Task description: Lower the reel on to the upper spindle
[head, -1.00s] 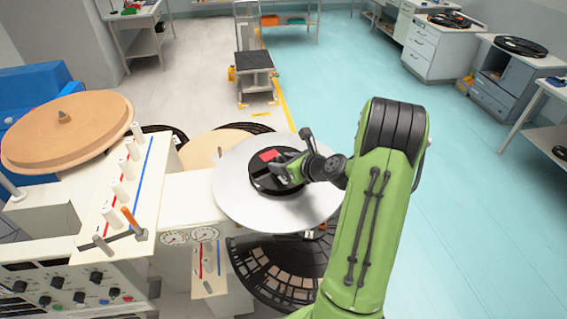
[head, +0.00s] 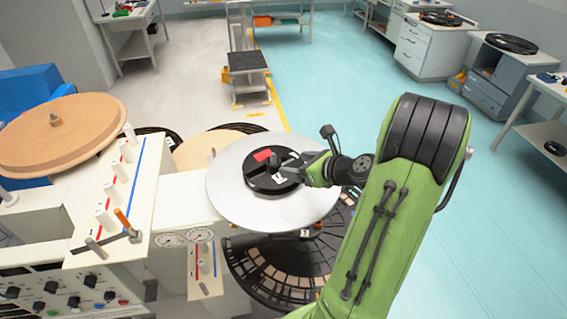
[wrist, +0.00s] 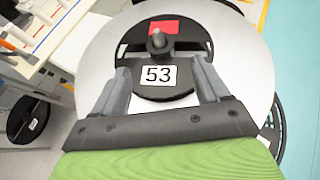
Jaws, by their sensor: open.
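The reel (head: 258,179) is a small black disc with a red patch and a white label. It lies flat at the middle of a wide silver disc (head: 228,203). In the wrist view the label on the reel (wrist: 189,46) reads 53, and the upper spindle (wrist: 157,40) stands up through its centre as a dark rounded post. My gripper (head: 290,171) is at the reel's right side in the head view. In the wrist view my gripper (wrist: 161,70) is open, its two fingers apart on either side of the label, with nothing clamped between them.
A tan disc (head: 85,140) with its own post stands at left. A white panel (head: 138,190) with rollers and an orange-handled lever is nearer. A black segmented disc (head: 265,275) lies below the silver one.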

